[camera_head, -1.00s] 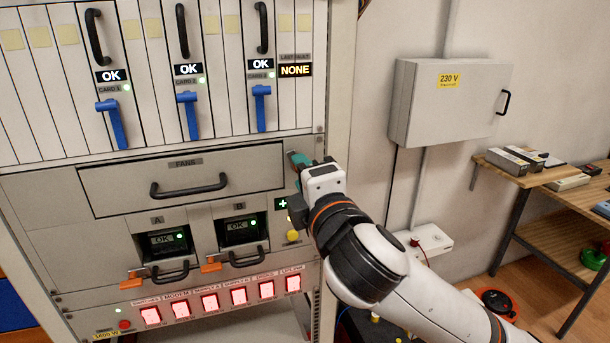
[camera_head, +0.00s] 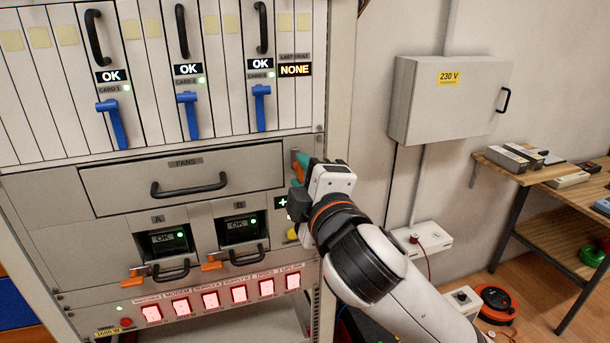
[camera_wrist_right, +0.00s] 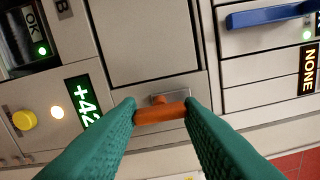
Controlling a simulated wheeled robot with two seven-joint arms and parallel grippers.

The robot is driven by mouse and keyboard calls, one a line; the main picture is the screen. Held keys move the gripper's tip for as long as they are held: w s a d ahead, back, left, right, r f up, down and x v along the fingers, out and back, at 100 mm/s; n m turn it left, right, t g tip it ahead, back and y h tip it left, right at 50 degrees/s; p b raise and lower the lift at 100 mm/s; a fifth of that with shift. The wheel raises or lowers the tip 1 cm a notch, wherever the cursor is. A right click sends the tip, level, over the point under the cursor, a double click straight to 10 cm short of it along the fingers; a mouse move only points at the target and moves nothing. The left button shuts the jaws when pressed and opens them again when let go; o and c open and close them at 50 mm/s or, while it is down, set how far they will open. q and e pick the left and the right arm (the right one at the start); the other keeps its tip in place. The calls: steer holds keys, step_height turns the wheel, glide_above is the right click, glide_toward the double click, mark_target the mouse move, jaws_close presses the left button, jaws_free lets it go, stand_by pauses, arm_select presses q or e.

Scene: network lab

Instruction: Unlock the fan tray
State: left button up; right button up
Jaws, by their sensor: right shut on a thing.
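The fan tray (camera_head: 110,190) is a wide grey drawer front labelled FANS, with a black handle (camera_head: 190,187), and it sits flush in the rack. Its plain panel also shows in the wrist view (camera_wrist_right: 150,40). An orange latch (camera_wrist_right: 161,113) on a small metal plate sits beside the tray's right end. My right gripper (camera_wrist_right: 161,110) has teal fingers shut on this latch, one fingertip at each end. In the head view my right gripper (camera_head: 299,168) largely hides the latch. My left gripper is not in view.
Cards with blue levers (camera_head: 188,115) stand above the tray. Two units with orange tabs (camera_head: 211,266) sit below it, over a row of lit red switches (camera_head: 210,301). A yellow knob (camera_wrist_right: 24,120) is near the green display (camera_wrist_right: 83,98). A 230 V box (camera_head: 435,115) hangs right.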

steer(key=o, duration=0.7)
steer(key=shift+o, duration=1.2)
steer(key=shift+w+a+f, duration=0.1)
steer(key=b+v, duration=1.2)
steer(key=b, duration=0.2)
steer(key=shift+b, duration=0.35)
